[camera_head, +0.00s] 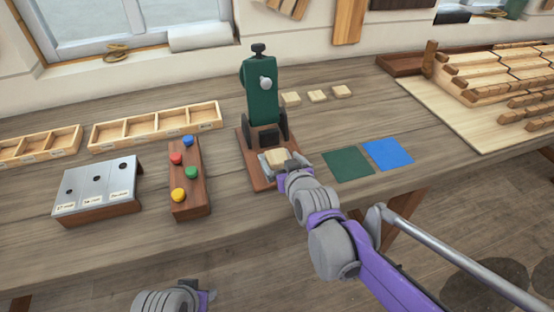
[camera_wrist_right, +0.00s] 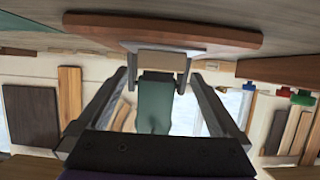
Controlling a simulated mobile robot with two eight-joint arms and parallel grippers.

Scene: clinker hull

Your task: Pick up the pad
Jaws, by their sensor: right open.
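A pale wooden pad (camera_head: 277,157) sits at the front of the wooden base (camera_head: 261,183) of a green press. My right gripper (camera_head: 285,161) is low over the base at the pad, with its jaws open. In the right wrist view, which looks upside down, the pad (camera_wrist_right: 168,62) shows between the two fingertips (camera_wrist_right: 158,76). I cannot tell whether either finger touches it. Three more pale pads (camera_head: 317,96) lie in a row behind the press on the right. Only a grey and purple part of my left arm shows at the bottom edge; its fingers are out of view.
The green press (camera_head: 262,98) stands close behind the pad. Left of it are a board with coloured knobs (camera_head: 188,208), a metal-topped block (camera_head: 97,190) and divided trays (camera_head: 157,127). A green square (camera_head: 347,163) and a blue square (camera_head: 388,154) lie to the right.

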